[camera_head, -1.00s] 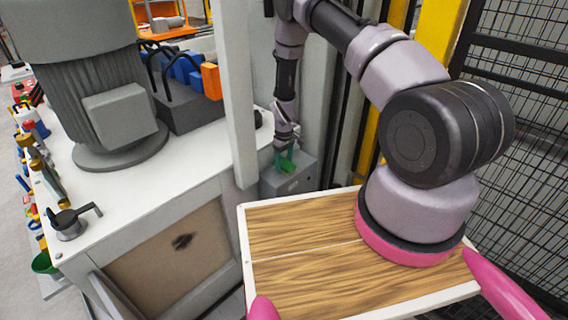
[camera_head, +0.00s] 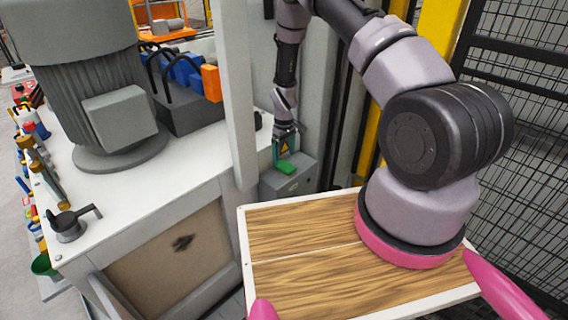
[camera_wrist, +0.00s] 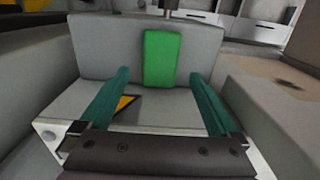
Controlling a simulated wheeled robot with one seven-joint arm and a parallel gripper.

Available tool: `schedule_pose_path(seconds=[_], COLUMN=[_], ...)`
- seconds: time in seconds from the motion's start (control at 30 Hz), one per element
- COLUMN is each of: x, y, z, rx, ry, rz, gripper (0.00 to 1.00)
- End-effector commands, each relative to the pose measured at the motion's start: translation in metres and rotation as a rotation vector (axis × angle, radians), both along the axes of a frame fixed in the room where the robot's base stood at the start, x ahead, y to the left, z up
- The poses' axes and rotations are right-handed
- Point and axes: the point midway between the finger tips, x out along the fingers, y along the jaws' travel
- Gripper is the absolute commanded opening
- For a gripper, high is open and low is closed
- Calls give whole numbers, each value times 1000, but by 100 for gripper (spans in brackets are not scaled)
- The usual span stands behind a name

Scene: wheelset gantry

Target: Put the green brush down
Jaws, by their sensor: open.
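The green brush (camera_head: 286,168) lies on top of a grey box (camera_head: 291,182) beside the white cabinet. In the wrist view the green brush (camera_wrist: 163,58) shows as a green block on the grey surface, centred ahead of the fingers. My gripper (camera_head: 285,152) is open, with its teal fingers just above and behind the brush in the head view. In the wrist view my gripper (camera_wrist: 160,88) has its two teal fingers spread wide, with nothing between them at the tips. The brush stands clear of both fingers there.
A white workbench (camera_head: 170,185) with a grey motor (camera_head: 100,110) stands at the left. A white post (camera_head: 238,95) rises close left of my gripper. A black mesh fence (camera_head: 515,170) and a yellow post (camera_head: 440,45) stand at the right.

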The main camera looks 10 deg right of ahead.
Motion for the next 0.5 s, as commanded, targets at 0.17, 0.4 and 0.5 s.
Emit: schedule_pose_path(seconds=[0.17,0.4,0.5], x=[0,0,-1], y=[0,0,0], z=[39,65,67], rx=[0,0,-1], ry=[-2,0,1], rz=[0,0,0], gripper=[97,97,97])
